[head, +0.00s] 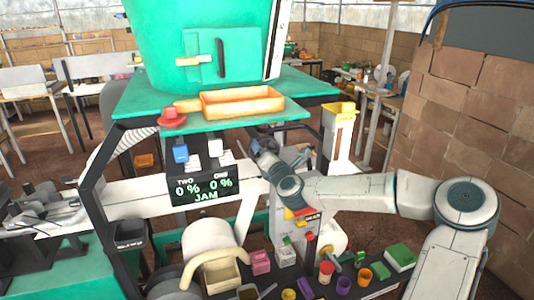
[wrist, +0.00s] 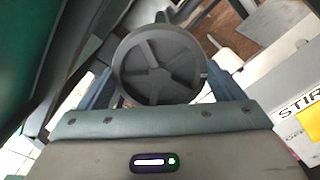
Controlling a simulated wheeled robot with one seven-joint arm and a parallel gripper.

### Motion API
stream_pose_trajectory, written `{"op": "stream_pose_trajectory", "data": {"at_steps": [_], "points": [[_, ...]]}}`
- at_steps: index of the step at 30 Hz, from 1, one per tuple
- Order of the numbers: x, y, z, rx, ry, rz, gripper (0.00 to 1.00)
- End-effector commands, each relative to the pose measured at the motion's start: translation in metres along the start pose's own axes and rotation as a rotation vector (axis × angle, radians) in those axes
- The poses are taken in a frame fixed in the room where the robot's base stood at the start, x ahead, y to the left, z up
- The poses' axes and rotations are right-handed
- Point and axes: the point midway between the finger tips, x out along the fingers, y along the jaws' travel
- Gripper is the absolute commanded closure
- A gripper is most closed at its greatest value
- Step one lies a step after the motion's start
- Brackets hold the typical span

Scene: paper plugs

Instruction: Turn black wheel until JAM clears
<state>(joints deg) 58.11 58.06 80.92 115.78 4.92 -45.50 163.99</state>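The dark wheel (wrist: 160,66), a spoked disc with a round hub, fills the upper middle of the wrist view. My gripper (wrist: 162,88) faces it, with blue-grey fingers spread apart on the left and right of its rim. The fingers look open, and I cannot tell whether either touches the rim. In the head view my gripper (head: 262,142) is by the machine's front, under the green shelf, and I cannot make out the wheel there. The black display (head: 205,186) reads TWO 0 %, ONE 0 % and JAM in pale green.
An orange tray (head: 243,103) and a red hat-like object (head: 172,117) sit on the green shelf (head: 135,105). Small coloured containers crowd the lower front. A brick wall (head: 470,115) is right.

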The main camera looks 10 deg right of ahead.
Motion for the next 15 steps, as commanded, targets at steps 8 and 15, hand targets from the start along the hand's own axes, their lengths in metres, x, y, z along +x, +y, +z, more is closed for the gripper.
{"op": "stream_pose_trajectory", "data": {"at_steps": [8, 15], "points": [[-0.0002, -0.0008, -0.0008, -0.021, 0.000, 0.000, 0.36], [-0.0002, -0.0022, -0.0023, -0.327, 0.000, 0.000, 0.36]]}}
